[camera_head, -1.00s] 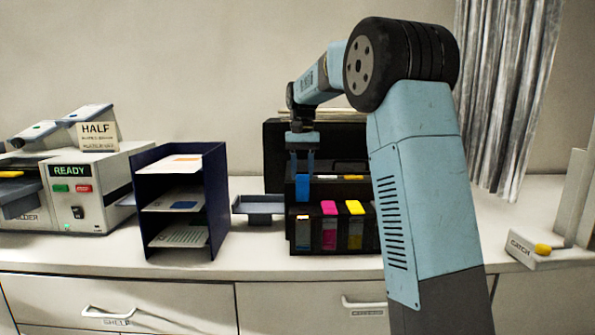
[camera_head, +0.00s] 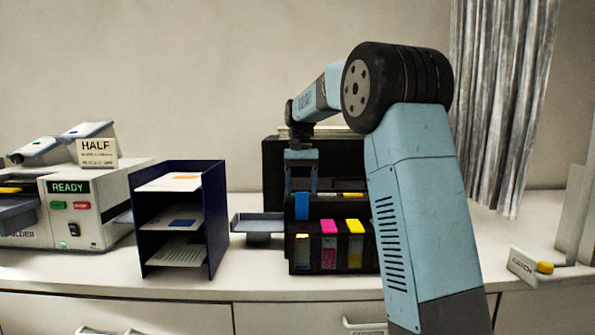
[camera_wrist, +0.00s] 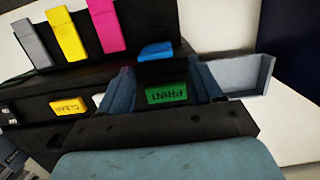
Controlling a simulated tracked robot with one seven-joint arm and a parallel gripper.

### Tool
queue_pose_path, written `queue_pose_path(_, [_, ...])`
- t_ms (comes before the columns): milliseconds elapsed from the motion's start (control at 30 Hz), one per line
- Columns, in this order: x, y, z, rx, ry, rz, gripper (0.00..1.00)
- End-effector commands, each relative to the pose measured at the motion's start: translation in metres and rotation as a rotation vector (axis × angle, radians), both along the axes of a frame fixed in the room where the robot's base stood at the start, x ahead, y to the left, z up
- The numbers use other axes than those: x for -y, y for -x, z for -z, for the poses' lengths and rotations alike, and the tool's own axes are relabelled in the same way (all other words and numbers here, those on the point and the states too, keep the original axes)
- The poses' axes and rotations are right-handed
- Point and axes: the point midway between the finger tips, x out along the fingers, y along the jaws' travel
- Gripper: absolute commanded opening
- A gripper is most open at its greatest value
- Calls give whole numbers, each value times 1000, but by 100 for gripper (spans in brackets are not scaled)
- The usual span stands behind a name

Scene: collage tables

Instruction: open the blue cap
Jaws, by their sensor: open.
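The blue cap (camera_head: 301,206) is at the left end of the row of ink caps on the black printer (camera_head: 310,262). It stands up higher than the magenta cap (camera_head: 329,226) and the yellow cap (camera_head: 354,226), so it looks raised. In the wrist view only part of the blue cap (camera_wrist: 156,51) shows, behind the green PRINT button (camera_wrist: 166,94). My gripper (camera_head: 301,184) is open just above and behind the blue cap. In the wrist view its fingers (camera_wrist: 165,84) are spread with the button between them. I cannot tell whether they touch anything.
A grey tray (camera_head: 258,222) sticks out at the printer's left. A dark blue paper rack (camera_head: 218,235) and a machine marked READY (camera_head: 105,190) stand further left. A yellow CLEAR button (camera_wrist: 68,105) sits near PRINT.

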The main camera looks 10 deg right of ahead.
Motion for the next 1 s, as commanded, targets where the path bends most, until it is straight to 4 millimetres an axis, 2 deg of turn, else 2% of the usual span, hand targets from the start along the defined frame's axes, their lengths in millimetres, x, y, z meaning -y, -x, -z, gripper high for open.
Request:
queue_pose_path(600, [4, -20, -103, 1, -1, 0, 65])
queue_pose_path(800, [4, -24, -122, 0, 0, 0, 65])
queue_pose_path(1000, [5, -25, -129, -2, 0, 0, 65])
